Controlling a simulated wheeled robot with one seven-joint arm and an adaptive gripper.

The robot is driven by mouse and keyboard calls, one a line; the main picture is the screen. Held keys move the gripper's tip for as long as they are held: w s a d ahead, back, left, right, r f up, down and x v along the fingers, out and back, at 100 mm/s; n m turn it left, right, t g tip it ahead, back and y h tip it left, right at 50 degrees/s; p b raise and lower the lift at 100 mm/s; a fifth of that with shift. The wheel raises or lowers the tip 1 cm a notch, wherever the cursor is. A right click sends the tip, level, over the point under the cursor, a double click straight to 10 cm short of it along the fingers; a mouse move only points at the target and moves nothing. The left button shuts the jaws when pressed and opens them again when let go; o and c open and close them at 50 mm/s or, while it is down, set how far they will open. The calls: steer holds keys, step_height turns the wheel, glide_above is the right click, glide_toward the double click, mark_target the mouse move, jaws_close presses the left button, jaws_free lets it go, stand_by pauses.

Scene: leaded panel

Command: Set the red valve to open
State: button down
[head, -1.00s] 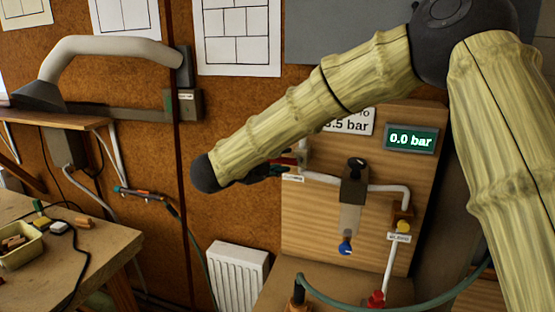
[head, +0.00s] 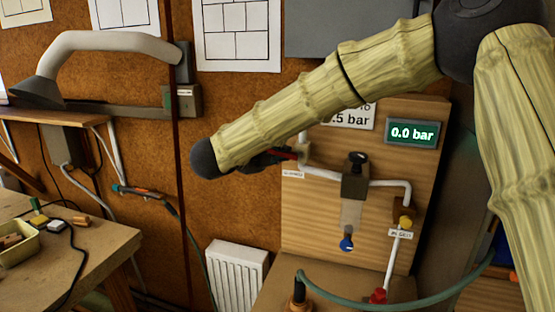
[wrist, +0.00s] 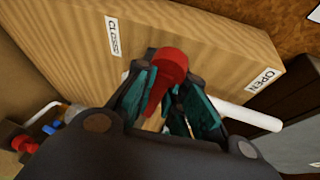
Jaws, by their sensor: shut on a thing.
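The red valve's lever (wrist: 170,68) lies between the teal-padded fingers of my gripper (wrist: 166,92) in the wrist view. The fingers are shut on it. A CLOSED label (wrist: 112,35) is at upper left and an OPEN label (wrist: 263,80) at right on the wooden panel. The lever's head is between the two labels in the picture. In the head view only a bit of the red lever (head: 284,153) shows beyond my gripper (head: 258,159), left of the pipe. My forearm hides part of the area around it.
The wooden panel (head: 320,225) carries a white pipe (head: 385,183), a blue-knobbed fitting (head: 347,244) and a display (head: 412,131) reading 0.0 bar. A green hose (head: 390,303) loops in front. A radiator (head: 236,270) and a workbench (head: 105,245) stand to the left.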

steer(key=c, duration=1.5)
jaws_free()
steer(key=shift+o, duration=0.2)
steer(key=v, duration=1.2)
